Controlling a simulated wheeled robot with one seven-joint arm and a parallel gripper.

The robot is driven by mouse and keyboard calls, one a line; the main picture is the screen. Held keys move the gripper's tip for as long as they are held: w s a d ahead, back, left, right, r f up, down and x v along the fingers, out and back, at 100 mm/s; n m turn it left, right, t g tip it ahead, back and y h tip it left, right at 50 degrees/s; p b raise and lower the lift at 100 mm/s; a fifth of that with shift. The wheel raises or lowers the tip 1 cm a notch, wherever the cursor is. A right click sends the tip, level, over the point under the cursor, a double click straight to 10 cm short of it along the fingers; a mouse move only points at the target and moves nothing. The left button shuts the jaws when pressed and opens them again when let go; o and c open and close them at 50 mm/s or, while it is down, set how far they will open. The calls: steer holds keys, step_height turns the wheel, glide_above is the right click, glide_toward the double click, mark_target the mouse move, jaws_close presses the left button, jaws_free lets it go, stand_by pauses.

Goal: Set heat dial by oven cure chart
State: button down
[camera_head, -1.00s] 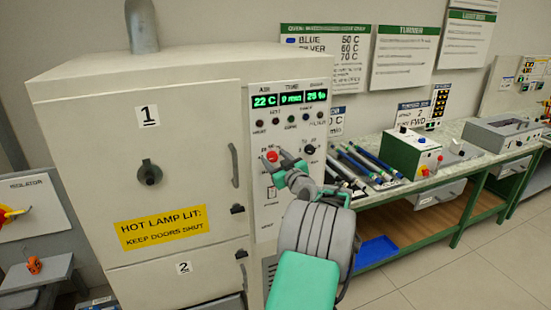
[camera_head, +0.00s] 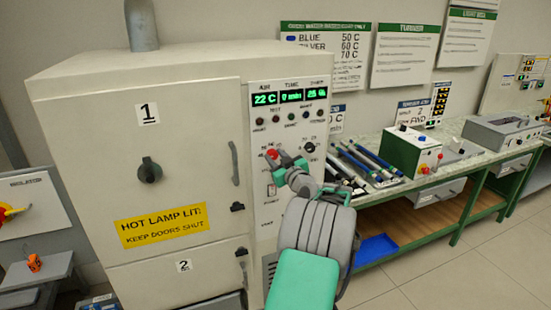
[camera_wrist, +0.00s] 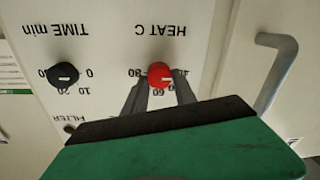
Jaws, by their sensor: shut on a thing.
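My gripper (camera_wrist: 159,88) is shut on the dial, one finger on each side, covering part of the scale. In the head view the red dial (camera_head: 271,154) shows just beyond my gripper (camera_head: 281,160). The oven cure chart (camera_head: 325,48) hangs on the wall, reading BLUE 50 C, SILVER 60 C and a partly hidden 70 C line.
A black time dial (camera_wrist: 65,76) is beside the heat dial. The oven (camera_head: 90,140) has shut doors and a yellow "HOT LAMP LIT" sign (camera_head: 160,225). A door handle (camera_wrist: 275,75) juts out near my gripper. Blue, silver and dark rods (camera_head: 360,165) lie on the bench.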

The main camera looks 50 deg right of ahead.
steer(key=shift+f+m+b, duration=0.1)
steer(key=shift+m+b, duration=0.3)
steer(key=shift+b, duration=0.05)
steer(key=m+b, duration=0.2)
steer(key=shift+f+m+b, duration=0.15)
steer(key=shift+m+b, duration=0.15)
steer(key=shift+b, duration=0.1)
steer(key=m+b, duration=0.2)
steer(key=m, duration=0.2)
steer(key=shift+s+d+m, duration=0.1)
steer(key=shift+m, duration=0.3)
steer(key=m+b, duration=0.1)
steer(key=m, duration=0.4)
steer(key=shift+m+h, duration=0.3)
steer(key=shift+h, duration=0.1)
steer(key=shift+m+h+p, duration=0.3)
steer(key=shift+m+p, duration=0.2)
steer(key=shift+m, duration=1.9)
steer(key=c, duration=1)
jaws_free()
